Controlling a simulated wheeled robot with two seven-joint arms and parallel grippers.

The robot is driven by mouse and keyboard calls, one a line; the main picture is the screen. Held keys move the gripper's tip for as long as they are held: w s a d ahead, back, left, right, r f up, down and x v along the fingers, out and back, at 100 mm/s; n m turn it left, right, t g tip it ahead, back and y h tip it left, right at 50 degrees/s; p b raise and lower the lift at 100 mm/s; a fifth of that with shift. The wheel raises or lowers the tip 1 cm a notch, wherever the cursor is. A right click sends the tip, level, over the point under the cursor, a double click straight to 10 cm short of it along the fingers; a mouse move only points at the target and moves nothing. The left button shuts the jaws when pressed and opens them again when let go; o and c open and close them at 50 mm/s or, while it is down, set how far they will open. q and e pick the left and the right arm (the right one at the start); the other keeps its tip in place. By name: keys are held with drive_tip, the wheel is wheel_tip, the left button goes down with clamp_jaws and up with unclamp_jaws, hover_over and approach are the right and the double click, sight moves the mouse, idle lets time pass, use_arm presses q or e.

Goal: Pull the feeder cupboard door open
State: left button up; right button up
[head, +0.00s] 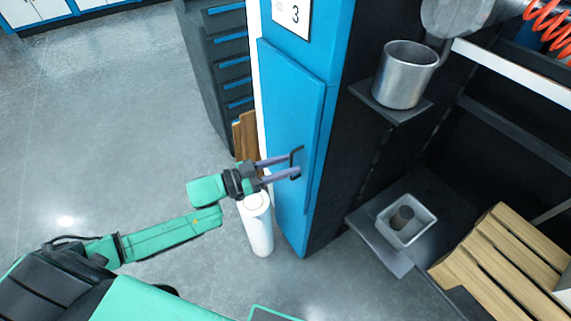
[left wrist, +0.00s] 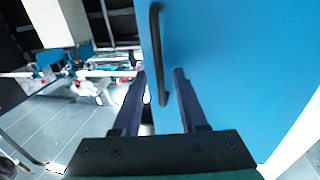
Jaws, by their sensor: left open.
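The blue feeder cupboard door (head: 286,110) appears closed in the head view, below a white sign with a 3. Its black bar handle (head: 299,163) is on the right part of the door. In the left wrist view the door (left wrist: 245,60) fills the right side and the handle (left wrist: 156,50) runs upright. My left gripper (head: 297,166) is open at the handle. In the left wrist view its fingers (left wrist: 160,75) stand one on each side of the handle's lower part; I cannot tell whether they touch it. My right gripper is not in view.
A white roll (head: 257,225) stands on the floor just below the left gripper. A dark drawer cabinet (head: 225,75) is behind. A metal cup (head: 405,75) on a shelf, a square tray (head: 406,221) and a wooden pallet (head: 505,255) are at right. Open floor lies at left.

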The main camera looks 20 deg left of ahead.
use_arm(q)
clamp_jaws()
idle(1.4)
